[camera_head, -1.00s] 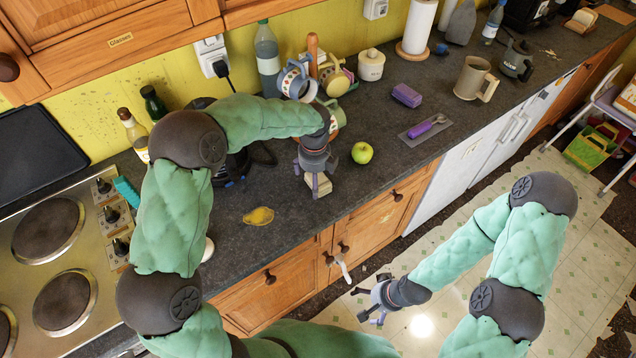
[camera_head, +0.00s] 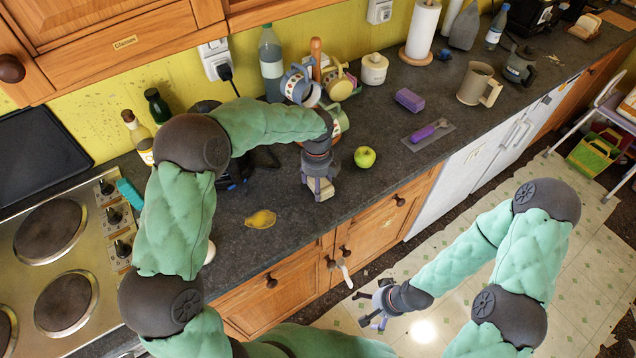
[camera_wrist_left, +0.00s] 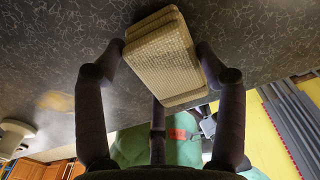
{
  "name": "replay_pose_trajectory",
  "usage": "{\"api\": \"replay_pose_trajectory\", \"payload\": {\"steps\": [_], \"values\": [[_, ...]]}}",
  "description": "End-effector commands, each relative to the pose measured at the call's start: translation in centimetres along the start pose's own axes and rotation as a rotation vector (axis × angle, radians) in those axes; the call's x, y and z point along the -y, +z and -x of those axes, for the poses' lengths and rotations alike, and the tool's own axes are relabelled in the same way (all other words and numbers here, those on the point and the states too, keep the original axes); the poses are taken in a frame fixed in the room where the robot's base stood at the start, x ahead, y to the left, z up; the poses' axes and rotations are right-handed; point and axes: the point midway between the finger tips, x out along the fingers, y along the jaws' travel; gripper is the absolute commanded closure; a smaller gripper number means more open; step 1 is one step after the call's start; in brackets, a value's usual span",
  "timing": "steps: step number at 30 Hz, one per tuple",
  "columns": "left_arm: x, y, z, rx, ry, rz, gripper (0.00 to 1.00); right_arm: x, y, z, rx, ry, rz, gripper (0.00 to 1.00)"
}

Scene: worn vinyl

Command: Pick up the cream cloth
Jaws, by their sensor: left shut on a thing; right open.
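The cream cloth (camera_head: 321,190) is a small folded block with a woven surface. It is at the counter's front part, left of and nearer than the green apple. My left gripper (camera_wrist_left: 163,62) points down and is shut on it, one finger at each side. In the left wrist view the cream cloth (camera_wrist_left: 160,50) shows as stacked layers between the fingers, with the dark counter behind it. I cannot tell whether it touches the counter. My right gripper (camera_head: 367,309) is open and empty, low in front of the cabinets, over the floor.
A green apple (camera_head: 365,157) and a purple-handled tool (camera_head: 427,133) lie right of the cloth. A yellow item (camera_head: 261,219) lies to its left. Mugs (camera_head: 299,84) and a bottle (camera_head: 271,64) crowd the back. The dark counter (camera_head: 290,200) is bare around the cloth.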

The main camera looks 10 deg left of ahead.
Motion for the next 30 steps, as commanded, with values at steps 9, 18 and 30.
{"api": "replay_pose_trajectory", "payload": {"steps": [9,18,30], "values": [[-0.3,-0.7,4.0,0.002,-0.003,-0.001,0.57,0.3,0.0,0.9,0.0,0.0,0.0,0.01],[-2.4,-4.7,9.5,0.004,-0.005,-0.002,0.57,0.8,0.1,2.1,0.0,0.0,0.0,0.01],[-5.5,-11.1,12.1,0.003,-0.003,-0.002,0.57,1.0,0.1,2.9,0.0,0.0,0.0,0.01]]}}
